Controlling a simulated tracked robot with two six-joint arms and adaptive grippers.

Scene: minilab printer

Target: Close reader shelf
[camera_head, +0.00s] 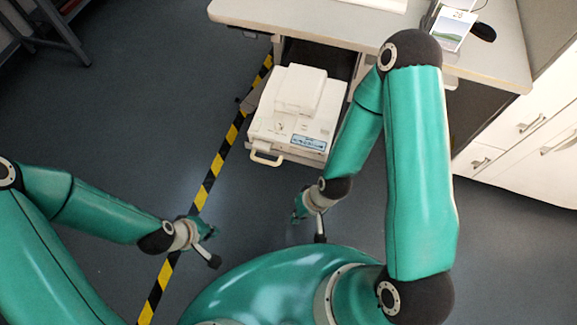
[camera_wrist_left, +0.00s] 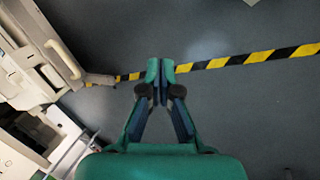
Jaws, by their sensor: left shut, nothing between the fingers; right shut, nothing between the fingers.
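The reader shelf is pulled out from under the desk, with a white reader machine (camera_head: 296,113) on it. A pale handle (camera_head: 266,158) sticks out at its front left corner. In the left wrist view the handle (camera_wrist_left: 64,60) is at the upper left, apart from my gripper. My left gripper (camera_head: 209,228) is shut and empty above the floor, to the lower left of the reader. Its closed fingertips (camera_wrist_left: 160,70) show in the left wrist view. My right gripper (camera_head: 299,208) is shut and empty, below the reader in the head view. The shelf's own surface is mostly hidden.
A white desk (camera_head: 330,25) stands over the shelf, with a picture card (camera_head: 453,30) on it. White drawers (camera_head: 530,125) are at the right. Yellow-black tape (camera_head: 215,165) crosses the floor. Open floor (camera_head: 110,120) lies at the left.

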